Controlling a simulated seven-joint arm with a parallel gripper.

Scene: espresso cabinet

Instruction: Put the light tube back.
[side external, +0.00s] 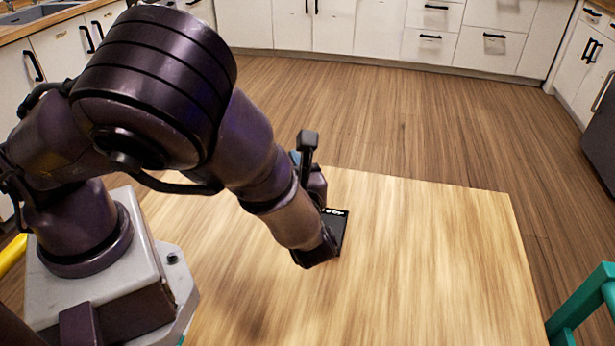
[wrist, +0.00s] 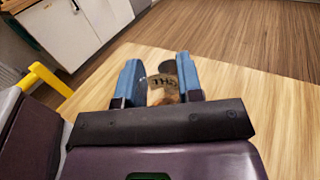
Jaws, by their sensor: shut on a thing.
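The light tube (wrist: 161,86) is between the two blue fingers of my gripper (wrist: 160,73) in the wrist view. It is brownish, with a dark end, and carries dark lettering that is partly cut off and hard to read. My gripper is shut on it, one finger on each side. In the side external view my arm hides the tube, and only a bit of blue finger (side external: 295,157) shows behind the wrist. Whether the tube touches anything below is hidden.
The table's right side is clear. A teal chair (side external: 585,303) stands at the right, and a yellow one (wrist: 47,78) at the left. White cabinets line the back.

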